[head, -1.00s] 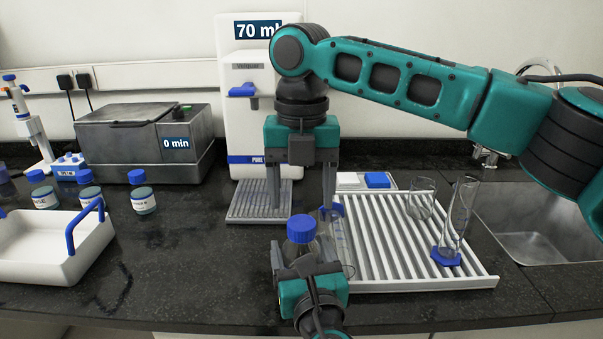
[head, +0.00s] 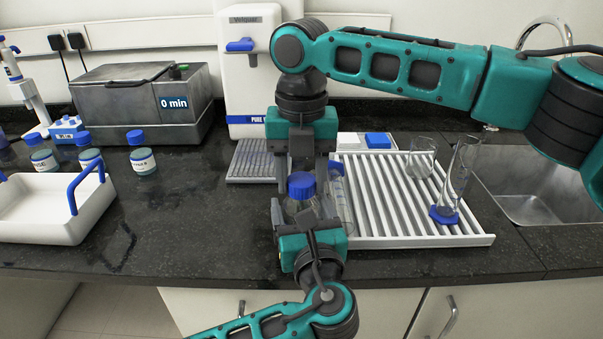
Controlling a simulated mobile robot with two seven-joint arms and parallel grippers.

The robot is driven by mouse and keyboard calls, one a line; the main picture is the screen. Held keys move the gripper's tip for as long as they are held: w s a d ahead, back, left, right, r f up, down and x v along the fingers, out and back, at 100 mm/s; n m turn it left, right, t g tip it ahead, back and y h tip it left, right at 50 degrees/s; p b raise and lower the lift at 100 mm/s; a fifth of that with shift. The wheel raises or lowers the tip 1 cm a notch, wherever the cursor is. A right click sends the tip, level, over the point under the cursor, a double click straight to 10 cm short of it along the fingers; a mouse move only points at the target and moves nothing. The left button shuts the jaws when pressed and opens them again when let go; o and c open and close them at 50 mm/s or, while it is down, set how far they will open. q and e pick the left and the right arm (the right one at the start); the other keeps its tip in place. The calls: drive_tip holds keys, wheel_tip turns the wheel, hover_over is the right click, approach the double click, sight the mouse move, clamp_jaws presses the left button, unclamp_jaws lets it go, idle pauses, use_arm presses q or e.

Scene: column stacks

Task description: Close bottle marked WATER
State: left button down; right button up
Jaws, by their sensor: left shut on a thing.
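A clear bottle (head: 300,208) with a blue screw cap (head: 301,184) stands upright at the front middle of the counter in the head view. My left gripper (head: 300,218) comes from below and is shut on the bottle's body, which hides most of it and any label. The cap sits at the top of the bottle; I cannot tell how tightly. My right gripper (head: 302,178) points down from above, its two fingers on either side of the cap in the picture. I cannot tell whether they touch it.
Right of the bottle, a clear vessel with a blue part (head: 337,172) stands close by. A white rack (head: 385,225) bears glassware. Small blue-capped bottles (head: 142,158) and a white tray (head: 45,232) are at left. A dispenser (head: 250,100) stands behind; a sink (head: 530,208) is at right.

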drive_tip(key=c, duration=0.6)
drive_tip(key=m, duration=0.3)
drive_tip(key=shift+m, duration=0.3)
drive_tip(key=m, duration=0.5)
drive_tip(key=shift+f, duration=0.1)
drive_tip(key=m, duration=0.7)
drive_tip(key=shift+m, duration=0.4)
drive_tip(key=m, duration=0.5)
drive_tip(key=shift+m, duration=0.3)
drive_tip(key=m, duration=0.3)
drive_tip(key=shift+m, duration=0.3)
drive_tip(key=m, duration=0.3)
drive_tip(key=shift+m, duration=0.4)
drive_tip(key=m, duration=0.3)
drive_tip(key=shift+m, duration=0.4)
drive_tip(key=m, duration=0.5)
drive_tip(key=o, duration=1.2)
